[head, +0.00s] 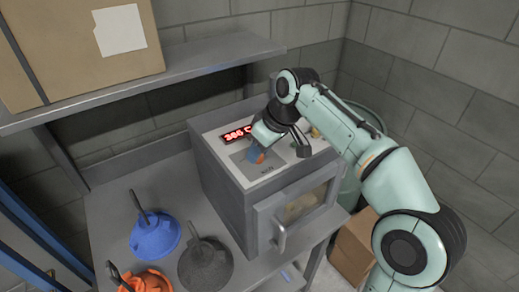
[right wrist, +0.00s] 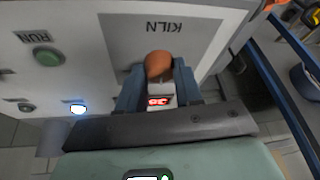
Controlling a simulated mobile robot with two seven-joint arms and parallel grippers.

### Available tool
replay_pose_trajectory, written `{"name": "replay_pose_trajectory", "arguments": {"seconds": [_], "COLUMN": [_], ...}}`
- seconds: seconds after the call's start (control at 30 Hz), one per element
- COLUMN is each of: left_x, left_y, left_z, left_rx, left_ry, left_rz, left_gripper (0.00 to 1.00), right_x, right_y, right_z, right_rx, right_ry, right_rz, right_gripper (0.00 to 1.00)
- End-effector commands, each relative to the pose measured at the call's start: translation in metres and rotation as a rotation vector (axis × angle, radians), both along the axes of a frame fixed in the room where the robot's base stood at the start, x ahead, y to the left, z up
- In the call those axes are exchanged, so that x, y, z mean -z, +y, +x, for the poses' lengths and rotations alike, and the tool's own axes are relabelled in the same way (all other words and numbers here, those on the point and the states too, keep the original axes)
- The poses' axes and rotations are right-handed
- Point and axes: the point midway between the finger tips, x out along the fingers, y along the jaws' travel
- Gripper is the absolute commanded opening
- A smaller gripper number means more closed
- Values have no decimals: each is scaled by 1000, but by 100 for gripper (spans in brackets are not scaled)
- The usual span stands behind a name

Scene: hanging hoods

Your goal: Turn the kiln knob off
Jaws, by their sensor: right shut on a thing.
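The grey kiln (head: 225,192) stands on a metal table, with a light control panel on its sloping top. A red lit display (head: 237,134) on the panel shows a number and a C. The orange kiln knob (right wrist: 158,66) sits on a grey plate marked KILN in the right wrist view; a bit of it shows in the head view (head: 261,158). My right gripper (right wrist: 158,88) is shut on the knob, one blue finger on each side. The knob's pointer mark cannot be made out. My left gripper is not in view.
A green RUN button (right wrist: 48,57) and a lit lamp (right wrist: 78,109) are beside the plate. Blue (head: 155,238), dark grey (head: 206,265) and orange (head: 150,280) hoods lie left of the kiln. A shelf (head: 200,70) with a cardboard box (head: 80,55) hangs above.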

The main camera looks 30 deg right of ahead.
Motion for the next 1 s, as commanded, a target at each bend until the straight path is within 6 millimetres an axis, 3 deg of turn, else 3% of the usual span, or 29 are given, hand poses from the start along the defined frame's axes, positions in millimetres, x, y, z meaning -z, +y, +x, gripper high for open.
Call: {"name": "replay_pose_trajectory", "arguments": {"seconds": [0.6, 1.0], "left_x": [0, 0], "left_y": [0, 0], "left_z": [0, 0], "left_rx": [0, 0], "left_ry": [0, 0], "left_rz": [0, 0], "left_gripper": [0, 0], "right_x": [1, 0], "right_y": [-3, -3], "right_z": [4, 6], "right_rx": [-583, -863], "right_ry": [1, 0], "right_rz": [0, 0], "right_gripper": [4, 4]}}
